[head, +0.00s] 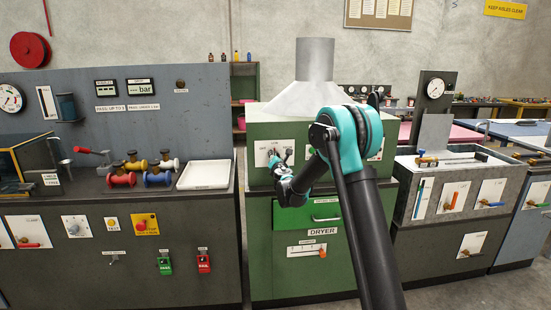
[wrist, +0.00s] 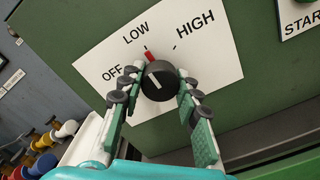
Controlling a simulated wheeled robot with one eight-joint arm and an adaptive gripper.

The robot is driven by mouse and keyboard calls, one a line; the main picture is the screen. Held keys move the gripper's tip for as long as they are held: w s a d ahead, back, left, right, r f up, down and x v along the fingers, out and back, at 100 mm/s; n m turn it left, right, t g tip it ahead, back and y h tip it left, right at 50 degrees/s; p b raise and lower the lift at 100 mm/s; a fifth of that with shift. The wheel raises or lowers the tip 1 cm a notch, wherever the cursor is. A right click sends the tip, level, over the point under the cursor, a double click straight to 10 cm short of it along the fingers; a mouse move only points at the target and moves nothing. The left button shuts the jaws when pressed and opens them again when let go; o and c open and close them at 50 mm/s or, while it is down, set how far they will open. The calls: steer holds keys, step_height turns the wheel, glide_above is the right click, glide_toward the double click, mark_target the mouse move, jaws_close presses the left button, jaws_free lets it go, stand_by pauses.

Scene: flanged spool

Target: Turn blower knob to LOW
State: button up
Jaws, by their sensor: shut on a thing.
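The blower knob (wrist: 160,82) is a round black knob on a white plate (wrist: 215,62) marked OFF, LOW and HIGH. Its red pointer (wrist: 149,56) points up and left, toward the LOW label. My gripper (wrist: 159,80) is shut on the knob, with one finger on its left side and one on its right. In the head view my gripper (head: 274,160) is at the white plate (head: 261,150) on the green dryer's front. The knob is mostly hidden there by my gripper.
A START label (wrist: 299,23) shows right of the knob plate. The green dryer (head: 262,215) has a lower panel with a slider (head: 307,250). Left is a grey bench with a white tray (head: 205,175) and several coloured valves (head: 158,178).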

steer(key=shift+m, duration=0.3)
steer(key=o, duration=1.2)
steer(key=shift+c, duration=0.2)
steer(key=s+d, duration=0.2)
steer(key=s, duration=0.9)
steer(key=shift+s+d, duration=0.15)
steer(key=shift+s, duration=0.25)
